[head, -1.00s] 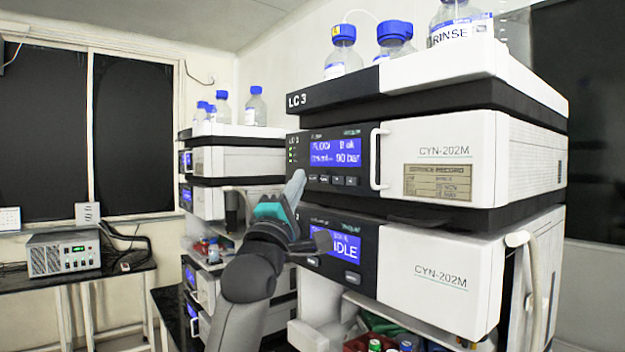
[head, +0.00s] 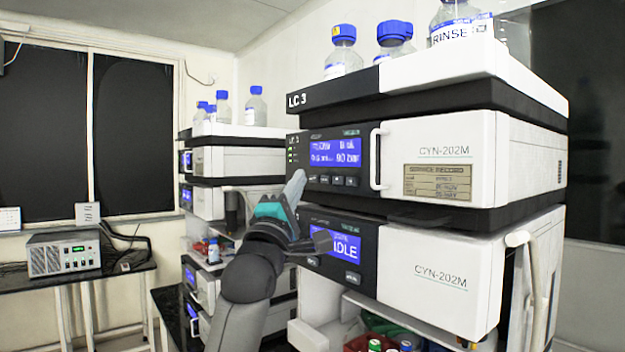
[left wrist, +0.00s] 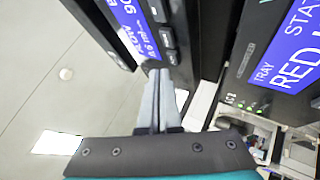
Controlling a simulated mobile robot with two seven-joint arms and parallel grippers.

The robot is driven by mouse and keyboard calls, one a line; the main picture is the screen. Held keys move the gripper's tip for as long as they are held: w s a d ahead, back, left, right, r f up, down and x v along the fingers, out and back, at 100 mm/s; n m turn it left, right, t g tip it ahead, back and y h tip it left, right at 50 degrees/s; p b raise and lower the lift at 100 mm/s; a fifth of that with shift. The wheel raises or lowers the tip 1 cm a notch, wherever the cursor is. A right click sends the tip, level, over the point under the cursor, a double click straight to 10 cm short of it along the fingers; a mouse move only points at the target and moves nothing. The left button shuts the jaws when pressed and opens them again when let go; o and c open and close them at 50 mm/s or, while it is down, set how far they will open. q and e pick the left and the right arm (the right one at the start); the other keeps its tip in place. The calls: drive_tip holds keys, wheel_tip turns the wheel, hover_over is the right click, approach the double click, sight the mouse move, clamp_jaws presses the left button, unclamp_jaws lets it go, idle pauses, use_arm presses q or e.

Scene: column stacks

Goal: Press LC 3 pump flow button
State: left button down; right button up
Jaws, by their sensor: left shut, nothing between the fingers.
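The LC 3 stack (head: 440,85) stands at the right in the head view. Its upper unit has a dark front panel with a lit blue screen (head: 335,152) and a row of small dark buttons (head: 337,180) below it. The screen (left wrist: 133,22) and several buttons (left wrist: 165,36) also show in the left wrist view. My left gripper (head: 298,176) is shut and empty. Its fingertips (left wrist: 157,75) are at the panel, close by the left end of the button row. I cannot tell whether they touch; a button behind the tips may be hidden. My right gripper is out of view.
A white vertical handle (head: 376,160) sticks out right of the screen. A lower unit with a blue IDLE screen (head: 335,244) sits beneath. Bottles (head: 343,52) stand on top. A second stack (head: 235,160) is behind, left of the arm.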

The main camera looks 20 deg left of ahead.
use_arm(q)
drive_tip(key=shift+w, duration=0.1)
drive_tip(key=shift+w+d, duration=0.25)
drive_tip(key=shift+w, duration=0.05)
drive_tip(key=shift+w+d+p, duration=0.15)
drive_tip(key=shift+w+p, duration=0.2)
drive_tip(key=shift+p, duration=0.05)
idle(0.8)
idle(0.3)
drive_tip(key=shift+s+a, duration=0.4)
drive_tip(key=shift+s, duration=0.3)
drive_tip(key=s, duration=0.1)
drive_tip(key=s+a, duration=0.1)
drive_tip(key=s, duration=0.1)
drive_tip(key=s+a+p, duration=0.1)
drive_tip(key=shift+s+a, duration=0.2)
drive_tip(key=shift+a, duration=0.05)
idle(0.7)
